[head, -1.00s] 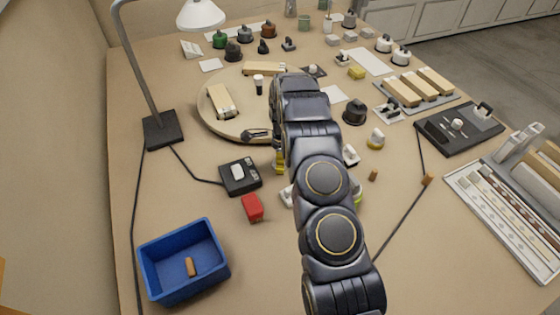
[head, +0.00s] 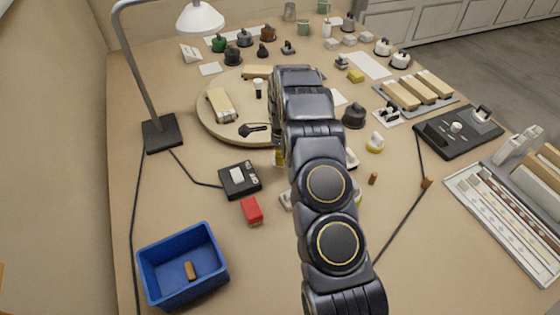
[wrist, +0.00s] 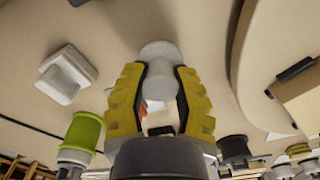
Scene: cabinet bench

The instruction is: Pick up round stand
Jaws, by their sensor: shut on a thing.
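In the wrist view my gripper (wrist: 160,100) has its two yellow fingers closed around a pale grey-white piece (wrist: 160,58) with a rounded end, which I take to be the round stand. Its rounded end sticks out past the fingertips, and its lower part is partly hidden between them. I cannot tell whether it touches the table. In the head view my arm hides the held piece and most of the gripper; only a bit of a yellow finger (head: 279,158) shows, just in front of the round wooden board.
The round wooden board (head: 212,128) carries wooden blocks and a black spoon-like item (head: 254,130). A black box (head: 240,179), a red block (head: 251,210) and a blue bin (head: 183,263) are left of my arm. A white piece (wrist: 67,75) lies near my gripper.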

